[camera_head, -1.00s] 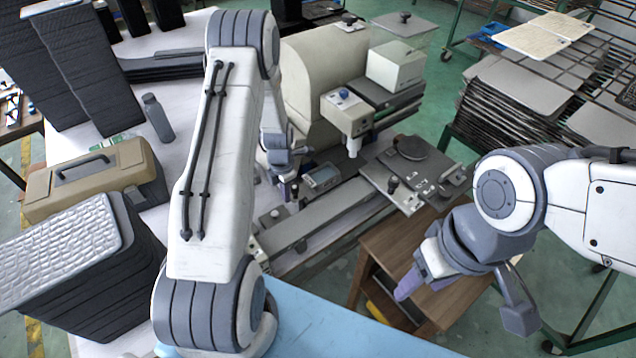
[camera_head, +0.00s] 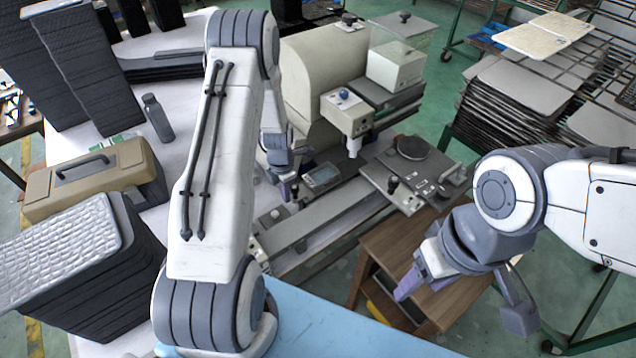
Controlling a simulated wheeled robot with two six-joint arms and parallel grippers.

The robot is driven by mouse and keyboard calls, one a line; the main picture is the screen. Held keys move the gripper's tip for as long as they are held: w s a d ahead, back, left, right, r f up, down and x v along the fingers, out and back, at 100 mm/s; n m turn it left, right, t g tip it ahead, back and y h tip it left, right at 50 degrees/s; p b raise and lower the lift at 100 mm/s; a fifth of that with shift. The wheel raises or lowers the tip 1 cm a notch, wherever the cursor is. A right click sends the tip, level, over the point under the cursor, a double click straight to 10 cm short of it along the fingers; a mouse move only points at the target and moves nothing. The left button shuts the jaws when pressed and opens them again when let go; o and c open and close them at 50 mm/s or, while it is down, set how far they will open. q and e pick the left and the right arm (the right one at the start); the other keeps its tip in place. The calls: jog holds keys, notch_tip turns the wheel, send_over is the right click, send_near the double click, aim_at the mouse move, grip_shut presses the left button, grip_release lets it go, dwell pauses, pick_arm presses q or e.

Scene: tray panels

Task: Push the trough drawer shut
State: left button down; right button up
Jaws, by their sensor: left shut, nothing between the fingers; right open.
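The beige and grey machine (camera_head: 318,75) stands on the white table. A long grey trough-like part (camera_head: 335,218) runs along its near side. I take it to be the trough drawer, but I cannot tell how far it is out. My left gripper (camera_head: 288,192) points down beside the small display unit at the near side of the machine, partly hidden by my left arm. It is shut and empty; I cannot tell whether it touches the trough. My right gripper (camera_head: 407,287) is open and empty above the wooden stand, to the right of and apart from the trough.
A small display unit (camera_head: 322,177) and a plate with a round disc (camera_head: 411,148) sit near the trough. A brown wooden stand (camera_head: 440,292) is below my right gripper. A tan toolbox (camera_head: 85,180), a bottle (camera_head: 157,118) and stacked black panels (camera_head: 85,270) crowd the left.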

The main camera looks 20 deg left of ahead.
aim_at(306, 191)
pick_arm(q)
jog(key=shift+w, duration=0.1)
jog(key=shift+w+d+b, duration=0.25)
jog(key=shift+w+d, duration=0.35)
jog(key=shift+w, duration=0.4)
jog(key=shift+w+d+b, duration=0.25)
jog(key=shift+w+d, duration=0.35)
jog(key=shift+w, duration=0.35)
jog(key=shift+w+d+b, duration=0.25)
jog(key=shift+w+d, duration=0.35)
jog(key=shift+w, duration=0.4)
